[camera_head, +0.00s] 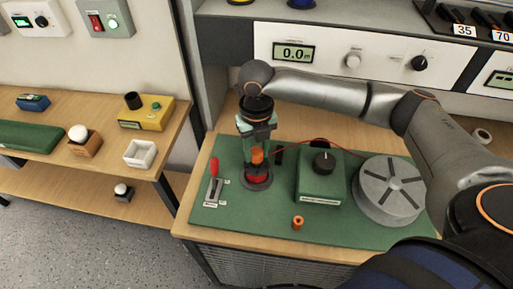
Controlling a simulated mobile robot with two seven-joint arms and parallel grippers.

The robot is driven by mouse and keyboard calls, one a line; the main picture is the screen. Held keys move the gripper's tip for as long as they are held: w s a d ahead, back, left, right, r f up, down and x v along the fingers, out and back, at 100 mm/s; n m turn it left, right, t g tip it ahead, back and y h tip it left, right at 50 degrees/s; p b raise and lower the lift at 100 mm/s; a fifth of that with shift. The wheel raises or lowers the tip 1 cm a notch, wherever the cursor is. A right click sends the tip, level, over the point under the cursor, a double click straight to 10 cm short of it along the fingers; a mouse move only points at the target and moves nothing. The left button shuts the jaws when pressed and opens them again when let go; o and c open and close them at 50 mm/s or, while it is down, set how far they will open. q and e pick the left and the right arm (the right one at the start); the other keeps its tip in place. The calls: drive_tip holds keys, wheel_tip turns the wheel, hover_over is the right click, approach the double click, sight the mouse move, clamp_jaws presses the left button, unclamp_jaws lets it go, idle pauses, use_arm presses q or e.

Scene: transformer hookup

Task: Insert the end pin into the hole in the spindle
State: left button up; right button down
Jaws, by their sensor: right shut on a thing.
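My right gripper (257,148) points down over the left part of the green board. It is shut on an orange piece (257,156), which looks like the end pin. Right below is a red part on a dark round base (258,182), which may be the spindle. The orange piece seems to be over or at the top of the red part; I cannot tell whether they touch or whether the pin is in a hole. A small orange cylinder (298,222) with a dark top stands apart near the board's front. My left gripper is not in view.
The green board (360,233) also bears a red-handled switch (214,178), a green box with a black knob (321,182) and a grey slotted disc (389,190). A thin red wire runs behind the gripper. A wooden shelf (75,172) with small items stands left.

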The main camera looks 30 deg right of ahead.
drive_tip(key=shift+f, duration=0.4)
drive_tip(key=shift+c, duration=1.9)
unclamp_jaws()
drive_tip(key=shift+r, duration=0.15)
drive_tip(key=shift+r+p, duration=0.5)
drive_tip(key=shift+r, duration=1.9)
wheel_tip(320, 180, up, 12)
drive_tip(key=shift+r, duration=0.25)
